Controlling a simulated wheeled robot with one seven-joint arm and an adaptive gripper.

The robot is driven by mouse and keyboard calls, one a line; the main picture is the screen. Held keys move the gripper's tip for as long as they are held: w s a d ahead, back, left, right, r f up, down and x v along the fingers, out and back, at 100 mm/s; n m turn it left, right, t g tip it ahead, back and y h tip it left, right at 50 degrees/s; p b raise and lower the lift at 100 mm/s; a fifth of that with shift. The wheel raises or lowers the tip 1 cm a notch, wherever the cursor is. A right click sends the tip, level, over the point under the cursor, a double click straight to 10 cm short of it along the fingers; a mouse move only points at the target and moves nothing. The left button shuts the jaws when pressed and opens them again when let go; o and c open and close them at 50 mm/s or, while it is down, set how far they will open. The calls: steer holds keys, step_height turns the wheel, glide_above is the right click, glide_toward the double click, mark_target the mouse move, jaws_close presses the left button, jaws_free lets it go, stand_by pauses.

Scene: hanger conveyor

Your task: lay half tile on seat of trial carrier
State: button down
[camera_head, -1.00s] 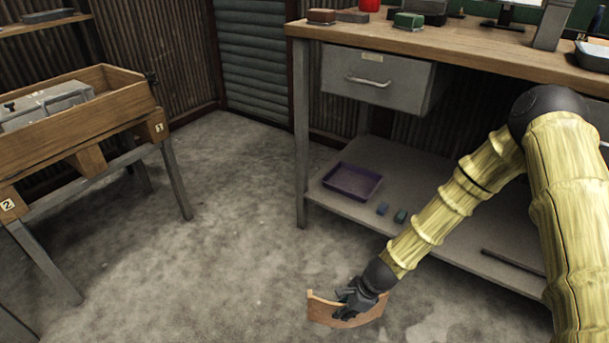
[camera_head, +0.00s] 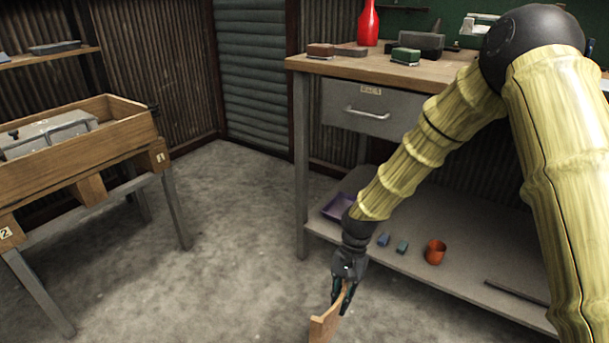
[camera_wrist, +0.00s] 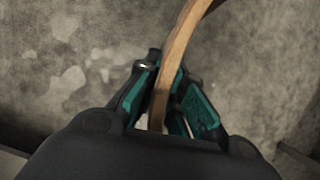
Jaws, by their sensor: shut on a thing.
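The half tile is a thin, curved, orange-brown piece (camera_head: 324,327) near the bottom middle of the head view. My gripper (camera_head: 342,292) is shut on it and points down, with the tile hanging below the fingers over the bare floor. In the wrist view, the teal finger pads of my gripper (camera_wrist: 176,100) press the tile (camera_wrist: 180,42) from both sides, and it curves away toward the top right. The tile's lower end is cut off by the head view's bottom edge. I cannot make out the trial carrier or its seat in these views.
A wooden trough on legs (camera_head: 130,108) holding a grey case (camera_head: 50,133) stands at left. A workbench (camera_head: 310,64) with a drawer (camera_head: 370,108) stands at right. Its lower shelf (camera_head: 420,270) holds a purple tray (camera_head: 336,210) and an orange cup (camera_head: 436,252). The floor between them is clear.

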steer(key=w+d+r+n+h, duration=0.2)
steer(key=d+r+n, duration=0.3)
steer(key=d+r, duration=0.45)
steer(key=s+a+r+p, duration=0.1)
steer(key=s+r+p, duration=0.2)
steer(key=r+p, duration=2)
steer(key=p, duration=1.3)
steer(key=shift+s+a+r+p, duration=0.15)
steer(key=shift+a+r+p, duration=0.05)
steer(key=shift+p, duration=0.1)
steer(key=shift+s+g, duration=0.15)
steer(key=shift+g, duration=0.15)
